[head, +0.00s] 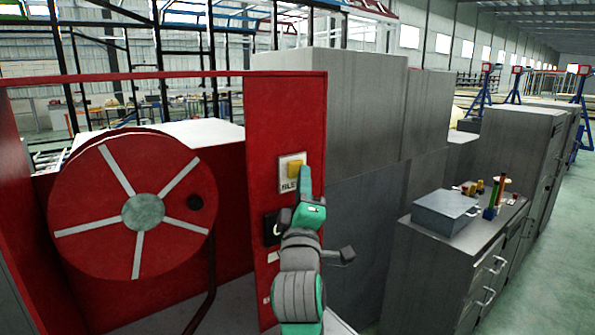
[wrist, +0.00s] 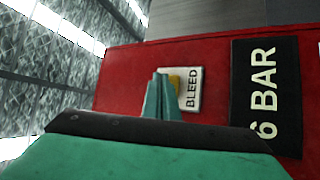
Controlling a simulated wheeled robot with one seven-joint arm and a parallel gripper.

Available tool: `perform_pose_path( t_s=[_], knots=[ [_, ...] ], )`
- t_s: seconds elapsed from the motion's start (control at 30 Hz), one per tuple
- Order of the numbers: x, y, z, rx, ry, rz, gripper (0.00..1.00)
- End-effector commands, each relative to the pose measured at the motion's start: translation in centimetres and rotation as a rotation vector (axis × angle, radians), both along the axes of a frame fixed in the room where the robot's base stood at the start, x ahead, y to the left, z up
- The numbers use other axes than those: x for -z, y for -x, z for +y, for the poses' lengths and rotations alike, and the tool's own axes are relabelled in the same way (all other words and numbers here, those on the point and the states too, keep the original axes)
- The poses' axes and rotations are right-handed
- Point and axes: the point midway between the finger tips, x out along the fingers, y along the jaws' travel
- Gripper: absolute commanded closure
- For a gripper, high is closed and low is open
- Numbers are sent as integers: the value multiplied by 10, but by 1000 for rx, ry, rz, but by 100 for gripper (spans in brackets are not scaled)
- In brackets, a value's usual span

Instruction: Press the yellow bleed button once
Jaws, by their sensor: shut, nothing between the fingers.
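The yellow bleed button (head: 294,168) sits on a pale label plate (head: 285,187) on the red panel (head: 285,110). In the wrist view the plate reads BLEED (wrist: 192,91), and part of the yellow button (wrist: 174,82) shows beside my fingertips. My gripper (head: 305,178) is green, shut and empty. Its tips overlap the button's lower right in the head view. In the wrist view the closed fingers (wrist: 160,82) cover the rest of the button. I cannot tell whether the tips touch it.
A black 6 BAR display (wrist: 264,95) is on the panel beside the bleed plate. A red hose reel (head: 95,195) stands to the left. A grey cabinet (head: 415,255) with a toolbox (head: 444,212) on it is to the right. Open floor lies at the far right.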

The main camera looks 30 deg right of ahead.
Motion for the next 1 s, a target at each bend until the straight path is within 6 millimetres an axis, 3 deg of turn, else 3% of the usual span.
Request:
perform_pose_path(
  t_s=[1.0],
  knots=[
    [0, -9, 1, 0, 0, 0, 100]
  ],
)
